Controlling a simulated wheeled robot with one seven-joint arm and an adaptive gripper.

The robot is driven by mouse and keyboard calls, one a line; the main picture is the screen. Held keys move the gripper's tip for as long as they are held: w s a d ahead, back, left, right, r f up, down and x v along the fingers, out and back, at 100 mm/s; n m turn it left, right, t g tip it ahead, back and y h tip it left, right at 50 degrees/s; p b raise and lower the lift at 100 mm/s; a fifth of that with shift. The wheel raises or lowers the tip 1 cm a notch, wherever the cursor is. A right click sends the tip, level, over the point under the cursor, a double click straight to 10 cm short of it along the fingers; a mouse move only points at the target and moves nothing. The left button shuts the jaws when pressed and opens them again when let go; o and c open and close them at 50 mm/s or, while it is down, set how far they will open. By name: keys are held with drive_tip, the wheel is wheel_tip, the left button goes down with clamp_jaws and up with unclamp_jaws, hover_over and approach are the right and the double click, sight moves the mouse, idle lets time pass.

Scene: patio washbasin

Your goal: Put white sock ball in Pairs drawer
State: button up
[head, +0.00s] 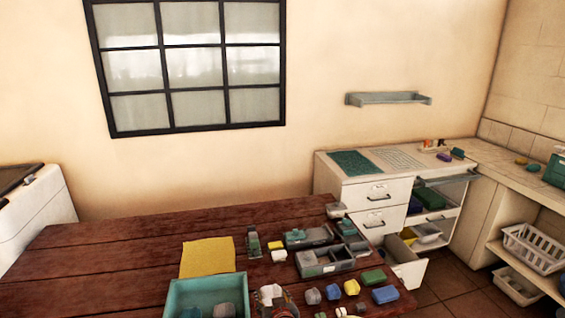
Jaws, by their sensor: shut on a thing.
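I cannot single out the white sock ball for sure. A small whitish lump (279,256) lies on the wooden table near the grey tray, and another pale lump (336,210) sits at the table's far right corner. The white cabinet at the back right has a shut top drawer (392,188) and a shut drawer front (391,216) below it. A lower drawer (411,274) stands open, partly hidden by the table. The drawer labels are too small to read.
The wooden table (130,255) fills the foreground; its left side is clear. A yellow cloth (207,257), a teal bin (180,294), a grey divided tray (308,268) and several small coloured items crowd its right half. A white basket (535,247) stands on the right shelf.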

drive_tip(key=s+d+f+m+h, duration=0.1)
drive_tip(key=s+d+f, duration=0.2)
drive_tip(key=d, duration=0.4)
drive_tip(key=s+d+f+h, duration=0.1)
drive_tip(key=s+d+f, duration=0.2)
drive_tip(key=d+f, duration=0.2)
drive_tip(key=s+d+f+m, duration=0.1)
drive_tip(key=s+d+f, duration=0.2)
drive_tip(key=d, duration=0.7)
drive_tip(key=shift+s+f+m+h, duration=0.25)
drive_tip(key=shift+f+m+h, duration=0.05)
drive_tip(key=shift+f+h, duration=0.15)
